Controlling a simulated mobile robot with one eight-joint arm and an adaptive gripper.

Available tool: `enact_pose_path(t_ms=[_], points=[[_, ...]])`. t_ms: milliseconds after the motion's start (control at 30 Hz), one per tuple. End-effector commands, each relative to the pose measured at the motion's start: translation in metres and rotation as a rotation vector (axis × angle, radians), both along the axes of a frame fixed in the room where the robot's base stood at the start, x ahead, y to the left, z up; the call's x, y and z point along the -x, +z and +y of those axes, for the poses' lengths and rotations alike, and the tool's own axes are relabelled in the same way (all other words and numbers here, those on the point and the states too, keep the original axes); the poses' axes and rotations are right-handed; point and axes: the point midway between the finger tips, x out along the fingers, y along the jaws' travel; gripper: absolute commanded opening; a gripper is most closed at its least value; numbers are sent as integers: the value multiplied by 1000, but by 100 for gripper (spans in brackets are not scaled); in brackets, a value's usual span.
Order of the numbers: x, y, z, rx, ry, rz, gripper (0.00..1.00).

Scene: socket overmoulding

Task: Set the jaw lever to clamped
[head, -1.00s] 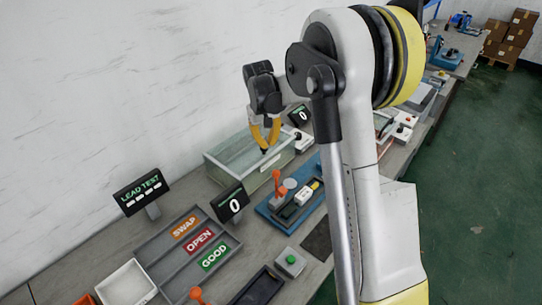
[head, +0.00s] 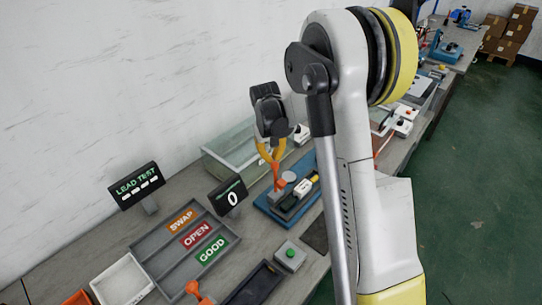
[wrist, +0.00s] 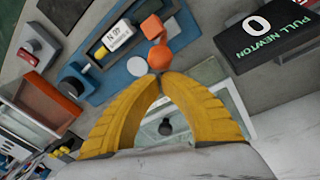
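The blue fixture (head: 265,209) stands on the bench and carries a lever with an orange knob (head: 277,185). In the wrist view the orange lever knob (wrist: 158,57) is just beyond my fingertips. My gripper (head: 275,163) is above the lever with its yellow fingers pointing down. In the wrist view my gripper (wrist: 160,75) has its two fingertips together, with no object visible between them. Whether the tips touch the knob cannot be told. A white labelled part (wrist: 117,36) lies in the fixture beside the lever. The jaw itself is not clearly visible.
A clear-walled box (head: 222,166) stands behind the fixture. A display reading 0 (head: 228,196) is to its left, near a grey sorting tray (head: 160,265). A green button box (head: 290,256) is in front. My arm covers part of the bench on the right.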

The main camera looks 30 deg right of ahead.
Motion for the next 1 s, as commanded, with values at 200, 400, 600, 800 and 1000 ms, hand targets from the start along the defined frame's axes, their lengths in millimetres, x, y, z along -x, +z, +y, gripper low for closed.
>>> enact_pose_path(t_ms=[200,400,600,800,1000], points=[[0,0,0,0,0,-1,0],[5,1,-2,-11,-2,-27,0],[8,2,-3,-24,0,-59,0],[12,3,-5,-36,-1,-88,0],[23,3,-9,-65,-3,-157,0]])
